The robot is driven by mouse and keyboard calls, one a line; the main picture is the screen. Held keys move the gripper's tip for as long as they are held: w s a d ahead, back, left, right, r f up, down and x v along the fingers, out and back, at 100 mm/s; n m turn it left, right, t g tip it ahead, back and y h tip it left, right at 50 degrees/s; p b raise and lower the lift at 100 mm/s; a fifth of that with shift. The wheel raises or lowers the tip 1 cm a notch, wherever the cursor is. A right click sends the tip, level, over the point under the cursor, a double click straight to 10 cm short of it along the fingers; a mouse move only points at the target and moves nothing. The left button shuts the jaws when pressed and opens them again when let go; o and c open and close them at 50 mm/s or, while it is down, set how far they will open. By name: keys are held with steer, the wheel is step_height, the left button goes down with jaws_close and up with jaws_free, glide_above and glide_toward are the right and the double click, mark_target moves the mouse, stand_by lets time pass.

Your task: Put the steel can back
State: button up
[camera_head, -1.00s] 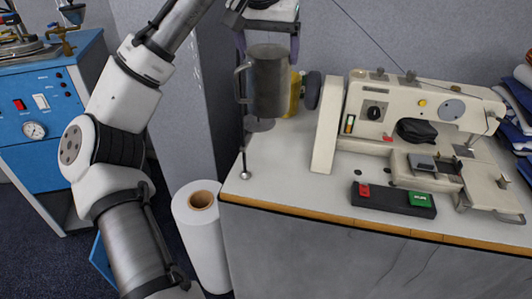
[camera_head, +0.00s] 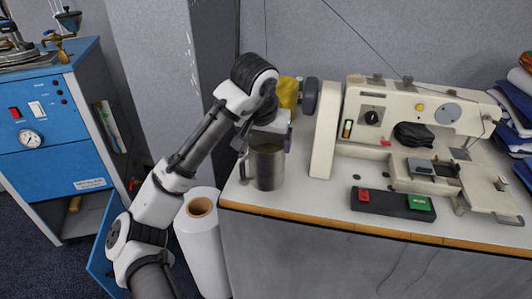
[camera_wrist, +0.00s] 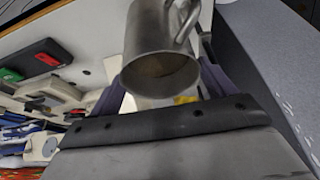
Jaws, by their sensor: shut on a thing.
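The steel can (camera_head: 267,168) is a grey metal mug with a side handle, upright at the left end of the white table in the head view. My gripper (camera_head: 270,135) is above and behind it, shut on it near its upper part. In the wrist view the can (camera_wrist: 160,45) shows its open mouth towards the camera, with its handle at the upper right. The gripper fingers (camera_wrist: 165,95) show on both sides of it, partly hidden behind the can. I cannot tell whether its base touches the table.
A cream sewing machine (camera_head: 400,120) stands on the table (camera_head: 320,205) right of the can. A black switch box (camera_head: 392,203) lies in front of it. A yellow object (camera_head: 288,93) is behind my gripper. A white roll (camera_head: 203,245) stands on the floor beside the table's left end.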

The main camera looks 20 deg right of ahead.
mark_target(261, 165)
steer(key=shift+f, duration=1.8)
steer(key=shift+f, duration=0.15)
steer(key=o, duration=1.8)
